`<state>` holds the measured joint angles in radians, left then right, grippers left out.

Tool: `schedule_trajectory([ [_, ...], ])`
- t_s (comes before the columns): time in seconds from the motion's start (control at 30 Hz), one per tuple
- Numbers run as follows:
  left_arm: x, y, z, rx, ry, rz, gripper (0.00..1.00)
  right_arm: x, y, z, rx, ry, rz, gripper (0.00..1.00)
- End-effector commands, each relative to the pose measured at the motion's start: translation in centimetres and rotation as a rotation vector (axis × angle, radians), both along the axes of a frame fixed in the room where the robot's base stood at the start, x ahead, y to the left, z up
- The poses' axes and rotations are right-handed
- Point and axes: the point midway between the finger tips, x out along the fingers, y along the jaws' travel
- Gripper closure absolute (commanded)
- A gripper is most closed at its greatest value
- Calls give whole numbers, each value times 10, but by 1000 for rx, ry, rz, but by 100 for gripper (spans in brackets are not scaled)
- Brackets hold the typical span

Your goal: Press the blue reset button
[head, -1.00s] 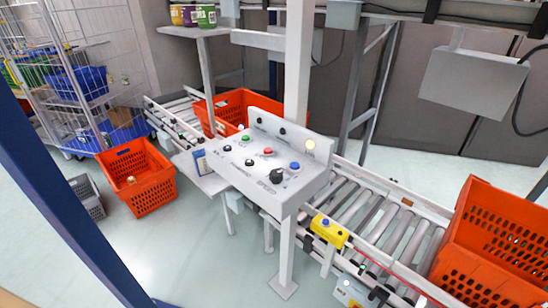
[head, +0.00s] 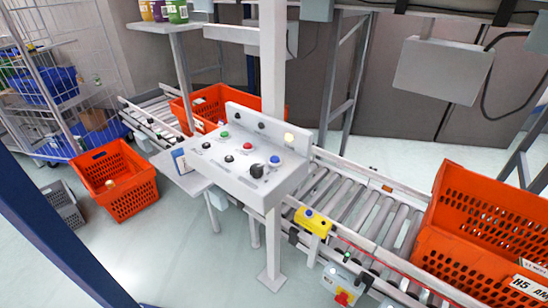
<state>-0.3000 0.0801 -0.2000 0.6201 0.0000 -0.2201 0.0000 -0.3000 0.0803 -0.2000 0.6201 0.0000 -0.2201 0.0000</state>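The control panel (head: 225,170) is a light grey sloped console on a post in the middle of the head view. The blue button (head: 274,160) sits at its right end, beside a black knob (head: 257,170). A red button (head: 247,146), a green button (head: 224,134) and several black buttons are to its left. A pale yellow lamp (head: 289,137) shows on the raised back plate. Nothing covers the blue button. Neither of my grippers is in view.
A roller conveyor (head: 365,213) runs behind and right of the panel, with stacked orange totes (head: 480,230) at the right. A yellow box (head: 312,222) with a blue button is on the conveyor's near side. An orange tote (head: 117,180) stands on the floor at left. A dark blue post (head: 60,237) crosses the lower left.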

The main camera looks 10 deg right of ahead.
Motion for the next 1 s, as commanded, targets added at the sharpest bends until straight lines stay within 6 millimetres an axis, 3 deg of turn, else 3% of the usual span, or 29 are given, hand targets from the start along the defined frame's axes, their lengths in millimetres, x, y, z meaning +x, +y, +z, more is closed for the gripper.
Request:
schedule_trajectory([
  [0.3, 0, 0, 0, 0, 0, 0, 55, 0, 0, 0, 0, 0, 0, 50],
  [0.5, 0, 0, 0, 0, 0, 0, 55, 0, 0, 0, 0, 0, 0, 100],
  [1.0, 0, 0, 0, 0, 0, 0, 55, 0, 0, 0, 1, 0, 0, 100],
])
